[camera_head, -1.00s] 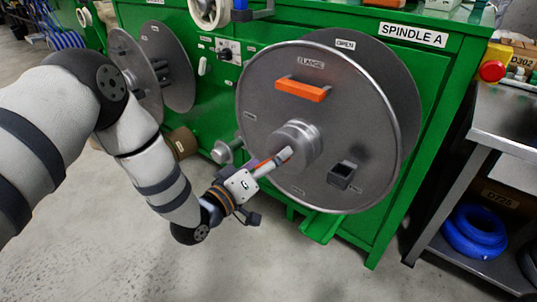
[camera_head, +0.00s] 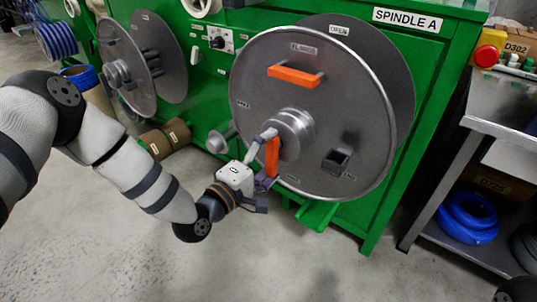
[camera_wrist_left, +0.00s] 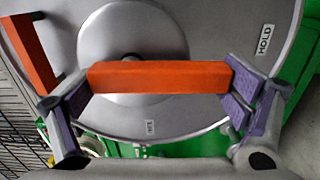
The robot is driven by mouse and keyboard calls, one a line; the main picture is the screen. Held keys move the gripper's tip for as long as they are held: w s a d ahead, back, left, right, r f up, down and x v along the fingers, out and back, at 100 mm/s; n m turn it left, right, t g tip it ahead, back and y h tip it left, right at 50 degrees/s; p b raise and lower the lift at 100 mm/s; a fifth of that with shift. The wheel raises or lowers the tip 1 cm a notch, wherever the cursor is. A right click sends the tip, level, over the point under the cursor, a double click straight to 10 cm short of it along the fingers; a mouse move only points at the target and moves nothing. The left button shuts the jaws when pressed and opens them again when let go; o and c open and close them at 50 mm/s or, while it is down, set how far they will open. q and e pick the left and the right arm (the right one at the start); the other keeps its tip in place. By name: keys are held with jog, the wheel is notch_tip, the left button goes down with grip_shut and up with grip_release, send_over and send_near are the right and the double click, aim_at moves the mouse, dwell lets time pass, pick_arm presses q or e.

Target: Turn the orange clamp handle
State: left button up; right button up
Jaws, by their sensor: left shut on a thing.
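The orange clamp handle (camera_head: 272,157) stands near upright in front of the grey hub (camera_head: 292,130) of the large round flange (camera_head: 250,95). In the left wrist view the handle (camera_wrist_left: 158,77) is a level orange bar across the hub. My left gripper (camera_head: 268,163) reaches it from the lower left. In the wrist view the purple-padded fingers of this gripper (camera_wrist_left: 160,92) sit at the two ends of the bar, shut on it. The finger pads partly hide the bar's ends. My right gripper is not in view.
A second orange handle (camera_head: 294,76) is fixed on the flange above the hub. A black square socket (camera_head: 336,161) sits at its lower right. A smaller reel (camera_head: 125,65) stands left on the green machine (camera_head: 425,80). A grey metal table (camera_head: 505,105) is at right.

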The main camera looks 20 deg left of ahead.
pick_arm(q)
jog(key=shift+s+d+n, duration=0.1)
jog(key=shift+d+n, duration=0.05)
jog(key=shift+n, duration=0.15)
jog(key=o, duration=1.4)
jog(key=shift+c, duration=0.2)
jog(key=v, duration=1.2)
jog(key=shift+r, duration=0.15)
